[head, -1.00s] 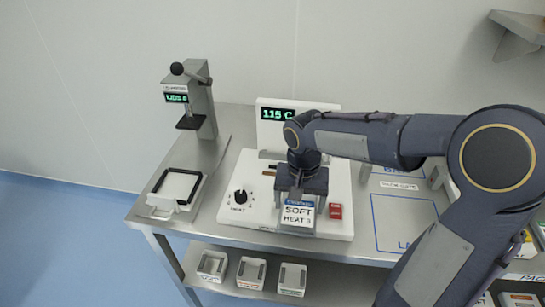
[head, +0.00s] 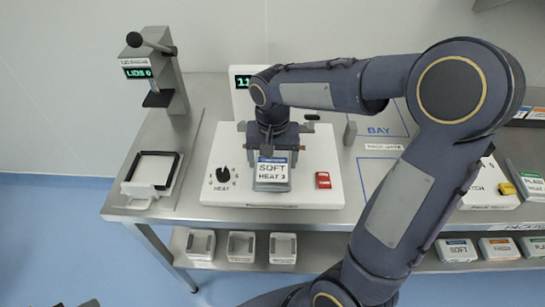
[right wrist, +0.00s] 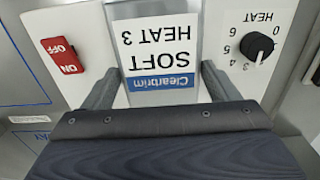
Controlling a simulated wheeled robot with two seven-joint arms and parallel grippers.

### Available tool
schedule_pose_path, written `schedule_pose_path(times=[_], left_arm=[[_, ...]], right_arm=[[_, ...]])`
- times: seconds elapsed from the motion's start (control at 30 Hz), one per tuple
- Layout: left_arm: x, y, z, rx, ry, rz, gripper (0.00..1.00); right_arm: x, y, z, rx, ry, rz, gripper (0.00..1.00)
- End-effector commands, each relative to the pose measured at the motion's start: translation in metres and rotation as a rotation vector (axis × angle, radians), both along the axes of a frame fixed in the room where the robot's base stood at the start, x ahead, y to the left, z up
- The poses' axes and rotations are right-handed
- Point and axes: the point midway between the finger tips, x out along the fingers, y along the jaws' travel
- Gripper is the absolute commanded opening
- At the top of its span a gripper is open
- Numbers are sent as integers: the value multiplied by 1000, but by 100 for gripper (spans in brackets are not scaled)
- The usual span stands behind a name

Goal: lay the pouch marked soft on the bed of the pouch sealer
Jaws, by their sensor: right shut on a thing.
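The pouch marked SOFT, HEAT 3 (head: 271,174) is a flat grey pouch with a white label and blue band. My right gripper (head: 272,154) is shut on it above the white pouch sealer (head: 312,200), between the knob and the red switch. In the right wrist view the pouch (right wrist: 158,45) sits between the two fingers of the gripper (right wrist: 160,85). My arm and gripper hide the sealer's bed and part of its green display (head: 242,82). I cannot tell if the pouch touches the sealer. Small dark bits at the bottom left edge may be my left gripper.
A lid press (head: 155,80) and a black-framed white tray (head: 152,172) stand left of the sealer. The HEAT knob (head: 222,174) and red switch (head: 323,180) flank the pouch. Blue-outlined bays lie right. Several small bins (head: 241,246) sit on the shelf below.

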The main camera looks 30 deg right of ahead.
Motion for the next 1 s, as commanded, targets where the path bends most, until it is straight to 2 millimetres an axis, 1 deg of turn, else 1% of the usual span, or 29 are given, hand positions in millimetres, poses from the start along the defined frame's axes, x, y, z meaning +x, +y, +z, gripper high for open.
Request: schedule_pose_path(times=[0.03,0.53,0.6,1.0], left_arm=[[0,0,-5,0,0,0,36],[0,0,-26,0,0,0,36],[0,0,-22,0,0,0,36],[0,0,-16,0,0,0,36]], right_arm=[[1,-1,-6,0,0,0,55],[6,-4,-35,-1,1,0,55],[10,-7,-32,-1,1,-1,55],[31,-19,-33,-1,1,-1,55]])
